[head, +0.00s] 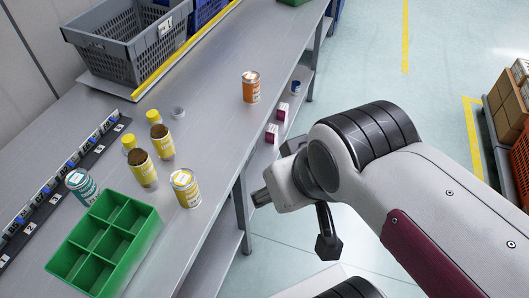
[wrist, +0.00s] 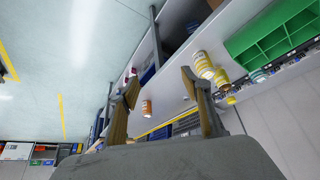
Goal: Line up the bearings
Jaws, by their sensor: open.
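One small grey ring that looks like a bearing (head: 178,112) lies on the grey bench in the head view, beside the yellow-capped bottles. I cannot pick out other bearings with certainty. A dark rail (head: 58,190) with white number labels and small blue and grey pieces runs along the bench's left side; the pieces are too small to identify. My gripper (wrist: 160,77) is open and empty in the wrist view, its two fingers well apart. The arm hangs off the bench's right side, away from the ring. The fingers are not clear in the head view.
A green divided bin (head: 150,232) stands at the front of the bench, near several cans and bottles. An orange can (head: 250,86) stands near the right edge. A grey crate (head: 130,40) is at the back. The bench's middle right is clear.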

